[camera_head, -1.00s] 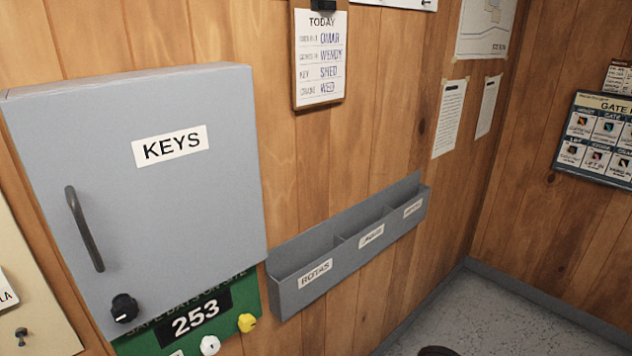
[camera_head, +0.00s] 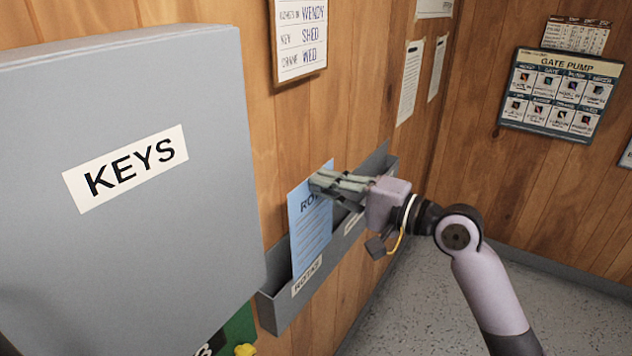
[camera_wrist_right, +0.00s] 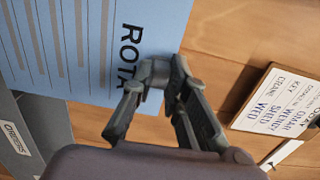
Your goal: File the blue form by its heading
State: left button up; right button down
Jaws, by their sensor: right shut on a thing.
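The blue form (camera_head: 308,228) stands upright at the wall rack (camera_head: 271,318), over the left compartment labelled ROTAS (camera_head: 307,277). Its lower edge appears to be inside that compartment. Its heading begins "RO" in the head view and reads "ROTA" in the right wrist view (camera_wrist_right: 85,45), with the rest covered by a finger. My right gripper (camera_head: 322,184) is shut on the form's upper right edge, above the rack. The rack's other compartments are partly hidden behind my right gripper and arm. My left gripper is not in view.
A grey KEYS cabinet (camera_head: 110,250) juts from the wall just left of the rack. A clipboard (camera_head: 299,40) hangs above the rack; it also shows in the right wrist view (camera_wrist_right: 275,100). A GATE PUMP board (camera_head: 561,92) hangs on the right wall.

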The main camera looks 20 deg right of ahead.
aim_at(314, 196)
jog(key=shift+w+a+r, duration=0.1)
jog(key=shift+w+a, duration=0.15)
jog(key=shift+w, duration=0.3)
jog(key=shift+f+x, duration=0.25)
jog(key=shift+x, duration=0.95)
jog(key=shift+w+a, duration=0.3)
jog(key=shift+w, duration=0.05)
jog(key=shift+p, duration=0.9)
jog(key=shift+w+f+b, duration=0.1)
jog(key=shift+f+b, duration=0.65)
jog(key=shift+f, duration=0.8)
